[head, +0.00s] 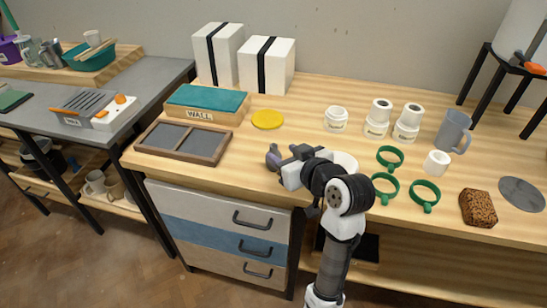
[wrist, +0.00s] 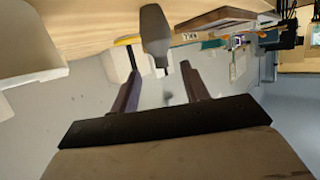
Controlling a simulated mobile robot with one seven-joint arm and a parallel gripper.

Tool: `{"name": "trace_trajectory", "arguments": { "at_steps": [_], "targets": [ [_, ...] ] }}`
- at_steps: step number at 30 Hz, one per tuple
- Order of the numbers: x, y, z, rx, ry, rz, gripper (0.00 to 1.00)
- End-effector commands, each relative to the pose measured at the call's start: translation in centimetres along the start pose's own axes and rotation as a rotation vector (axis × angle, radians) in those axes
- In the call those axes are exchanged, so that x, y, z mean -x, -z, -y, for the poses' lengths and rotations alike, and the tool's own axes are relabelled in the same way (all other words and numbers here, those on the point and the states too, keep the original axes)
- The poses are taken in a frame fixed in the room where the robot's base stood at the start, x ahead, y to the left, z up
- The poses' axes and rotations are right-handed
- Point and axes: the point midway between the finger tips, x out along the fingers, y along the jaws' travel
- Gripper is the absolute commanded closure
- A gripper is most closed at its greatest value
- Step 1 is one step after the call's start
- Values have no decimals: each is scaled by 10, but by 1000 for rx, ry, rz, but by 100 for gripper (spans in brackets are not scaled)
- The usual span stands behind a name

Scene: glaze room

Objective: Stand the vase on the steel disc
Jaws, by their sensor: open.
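The vase (head: 272,157) is small and grey-purple. It stands on the wooden bench near the front edge, partly hidden by my gripper in the head view. My gripper (head: 286,161) is just right of it, low over the bench, pointing left. In the wrist view, which is upside down, the grey vase (wrist: 155,35) shows just beyond the open fingers (wrist: 160,72), roughly in line with the gap between them. I cannot tell whether a finger touches it. The steel disc (head: 522,193) lies flat and bare at the bench's far right.
A white bowl (head: 345,162) sits behind my wrist. Between me and the disc are green rings (head: 424,196), a white cup (head: 436,163), a grey mug (head: 453,131) and a brown sponge (head: 478,207). A divided tray (head: 183,160) and a yellow disc (head: 267,119) lie to the left.

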Motion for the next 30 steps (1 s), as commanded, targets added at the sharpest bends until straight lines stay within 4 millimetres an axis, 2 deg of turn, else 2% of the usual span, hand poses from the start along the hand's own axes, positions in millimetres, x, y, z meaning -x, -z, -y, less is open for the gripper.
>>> {"name": "trace_trajectory", "arguments": {
  "at_steps": [3, 10, 18, 26, 27, 30],
  "targets": [
    [-16, 1, 0, -2, 1, 1, 54],
    [-33, 1, 1, -1, 1, 0, 54],
    [-70, 0, 2, -1, 0, 1, 54],
    [-75, -1, 2, 0, -1, -1, 54],
    [-75, -1, 2, 0, -1, -1, 56],
    [-75, -1, 2, 0, -1, -1, 69]
  ]
}}
